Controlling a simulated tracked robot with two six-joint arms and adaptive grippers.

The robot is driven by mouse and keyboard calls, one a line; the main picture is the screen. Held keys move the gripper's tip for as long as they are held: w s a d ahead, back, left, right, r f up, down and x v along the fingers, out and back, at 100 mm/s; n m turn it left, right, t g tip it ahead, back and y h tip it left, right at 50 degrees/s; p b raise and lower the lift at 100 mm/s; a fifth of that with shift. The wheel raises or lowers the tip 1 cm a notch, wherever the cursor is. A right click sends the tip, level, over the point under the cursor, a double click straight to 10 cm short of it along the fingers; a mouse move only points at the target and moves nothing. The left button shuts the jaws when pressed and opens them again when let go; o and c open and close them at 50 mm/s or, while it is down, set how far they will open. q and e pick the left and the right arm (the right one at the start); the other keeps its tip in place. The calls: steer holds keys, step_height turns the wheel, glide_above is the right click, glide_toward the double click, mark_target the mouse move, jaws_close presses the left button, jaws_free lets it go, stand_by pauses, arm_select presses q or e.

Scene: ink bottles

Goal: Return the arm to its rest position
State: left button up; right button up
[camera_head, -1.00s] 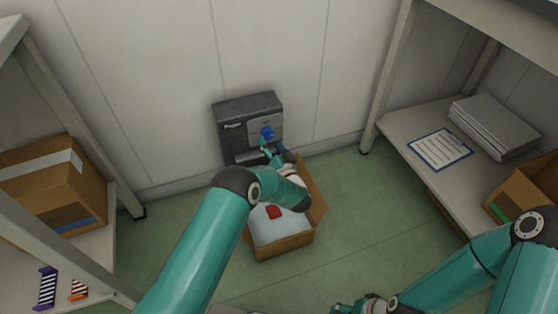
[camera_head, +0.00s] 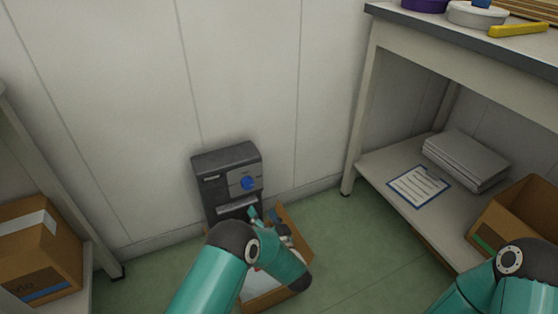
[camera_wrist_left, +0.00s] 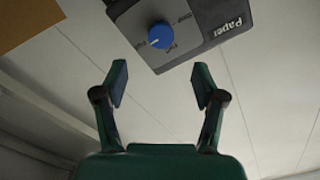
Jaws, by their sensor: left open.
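My left arm reaches from the bottom of the head view toward the dark grey paper machine (camera_head: 205,166) against the wall. My left gripper (camera_head: 254,214) is small and partly hidden by my own arm, just below the machine's blue knob (camera_head: 248,183). In the left wrist view, the left gripper (camera_wrist_left: 160,83) has its two fingers wide apart with nothing between them. The blue knob (camera_wrist_left: 161,35) lies beyond the fingertips, apart from them. My right arm shows at the lower right of the head view; its gripper is out of view.
An open cardboard box (camera_head: 298,233) stands on the floor below the machine, partly behind my left arm. A right-hand shelf holds a clipboard (camera_head: 418,186), a grey stack (camera_head: 466,160) and a carton (camera_head: 520,215). Another carton (camera_head: 38,250) sits on the left shelf. The wall above is clear.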

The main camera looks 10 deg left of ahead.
arm_select(q)
steer(key=s+a+r+g+p, duration=0.2)
steer(key=a+r+p, duration=0.15)
steer(key=a, duration=0.85)
steer(key=s+d+f+n+g+h+p, duration=0.1)
steer(key=s+d+f+g+h, duration=0.35)
steer(key=s, duration=0.65)
steer(key=s+d+f+g+h+p, duration=0.1)
steer(key=s+d+f+g+h, duration=0.3)
steer(key=s, duration=0.7)
steer(key=s+d+f+n+g+h+p, duration=0.15)
steer(key=s+d+g+h, duration=0.35)
steer(key=s, duration=0.6)
step_height(320, 180, up, 37)
steer(key=t+p, duration=0.1)
steer(key=p, duration=3.6)
steer(key=shift+w+d+p, duration=0.15)
steer(key=shift+w+p, duration=0.1)
steer(key=shift+p, duration=0.1)
steer(key=shift+r+h, duration=0.1)
steer(key=shift+h, duration=0.15)
